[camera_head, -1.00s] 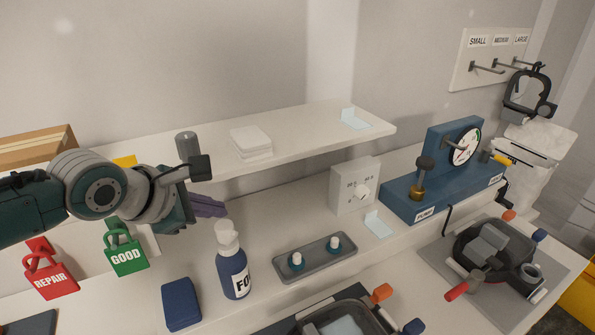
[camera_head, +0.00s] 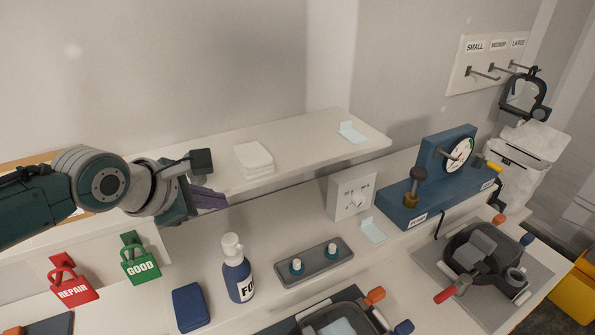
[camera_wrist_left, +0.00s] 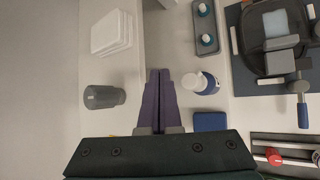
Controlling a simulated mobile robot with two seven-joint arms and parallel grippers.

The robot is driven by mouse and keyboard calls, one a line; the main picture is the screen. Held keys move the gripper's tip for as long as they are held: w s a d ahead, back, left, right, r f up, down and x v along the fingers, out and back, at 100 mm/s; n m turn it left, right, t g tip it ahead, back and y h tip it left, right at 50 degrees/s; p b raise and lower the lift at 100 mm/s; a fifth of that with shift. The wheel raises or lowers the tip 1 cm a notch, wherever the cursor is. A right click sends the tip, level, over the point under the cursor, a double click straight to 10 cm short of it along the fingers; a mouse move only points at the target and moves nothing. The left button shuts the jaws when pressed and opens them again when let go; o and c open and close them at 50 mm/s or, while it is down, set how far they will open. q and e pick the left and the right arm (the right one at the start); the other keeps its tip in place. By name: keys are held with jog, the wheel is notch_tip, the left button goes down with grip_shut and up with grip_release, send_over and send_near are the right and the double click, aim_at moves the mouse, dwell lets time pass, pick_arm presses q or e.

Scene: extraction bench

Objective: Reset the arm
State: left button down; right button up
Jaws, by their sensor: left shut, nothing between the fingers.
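My left arm comes in from the left in the head view. My left gripper (camera_head: 210,199) has purple fingers and hangs in front of the shelf's left part, above the bench. In the left wrist view its fingers (camera_wrist_left: 159,88) lie together, shut and empty. A white-capped blue bottle (camera_head: 238,275) stands on the bench below and right of the fingers, apart from them. It also shows in the left wrist view (camera_wrist_left: 203,83) to the right of the fingers. My right gripper is not in view.
A white shelf (camera_head: 300,143) holds a stack of white pads (camera_head: 254,159); a grey cylinder (camera_wrist_left: 104,97) shows near it. A grey tray (camera_head: 315,264), blue block (camera_head: 190,307), blue pump stand (camera_head: 415,205) and black mask (camera_head: 482,252) occupy the bench. Red (camera_head: 74,284) and green (camera_head: 141,262) padlock tags hang left.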

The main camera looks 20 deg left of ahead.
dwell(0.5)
pick_arm(q)
jog(key=s+d+r+m+g+h+p, duration=0.1)
jog(key=s+d+r+m+g+p, duration=0.25)
jog(key=s+d+m, duration=0.85)
jog(key=s+r+m+g+p, duration=0.1)
jog(key=s+r+m+p, duration=0.1)
jog(key=s+r+m, duration=0.2)
jog(key=s+a+r+m+g+y+p, duration=0.1)
jog(key=s+r+m, duration=0.4)
jog(key=s+m, duration=0.4)
jog(key=m, duration=0.3)
jog(key=shift+s+a+y+p, duration=0.3)
jog(key=shift+s+p, duration=0.05)
jog(key=shift+s, duration=0.05)
